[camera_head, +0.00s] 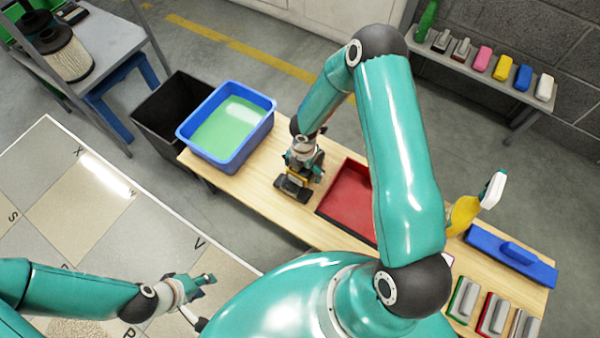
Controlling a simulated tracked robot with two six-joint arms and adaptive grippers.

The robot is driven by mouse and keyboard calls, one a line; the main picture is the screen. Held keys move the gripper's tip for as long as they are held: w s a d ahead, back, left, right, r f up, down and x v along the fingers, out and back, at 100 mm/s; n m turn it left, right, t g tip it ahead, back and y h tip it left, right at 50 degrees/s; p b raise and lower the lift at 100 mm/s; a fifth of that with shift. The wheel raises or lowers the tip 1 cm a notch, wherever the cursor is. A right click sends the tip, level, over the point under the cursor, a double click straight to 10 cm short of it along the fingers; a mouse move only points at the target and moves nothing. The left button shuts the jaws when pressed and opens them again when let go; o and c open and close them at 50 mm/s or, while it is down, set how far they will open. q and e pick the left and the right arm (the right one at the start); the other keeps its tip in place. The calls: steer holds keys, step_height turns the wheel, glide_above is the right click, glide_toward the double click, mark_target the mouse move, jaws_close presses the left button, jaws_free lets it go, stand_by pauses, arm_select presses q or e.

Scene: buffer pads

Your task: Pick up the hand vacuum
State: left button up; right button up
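A small dark grey object with a yellow part, which looks like the hand vacuum (293,188), stands on the wooden table between the blue tub and the red tray. My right gripper (304,168) is right above it, pointing down, with its fingers at the upper part of it. The gripper hides much of the object, and I cannot tell whether the fingers are shut on it. My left gripper (207,282) is at the lower left, over the tiled surface, well away from the vacuum. Its fingers are too small to judge, and I see nothing held in it.
The blue tub (229,162) with green liquid and the red tray (330,205) flank the vacuum on the wooden table (255,190). A yellow spray bottle (463,214), a blue float (510,257) and several pads are to the right.

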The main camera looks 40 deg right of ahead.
steer(key=c, duration=1.8)
steer(key=shift+o, duration=0.2)
steer(key=shift+r, duration=0.15)
step_height(320, 180, up, 20)
steer(key=p, duration=0.8)
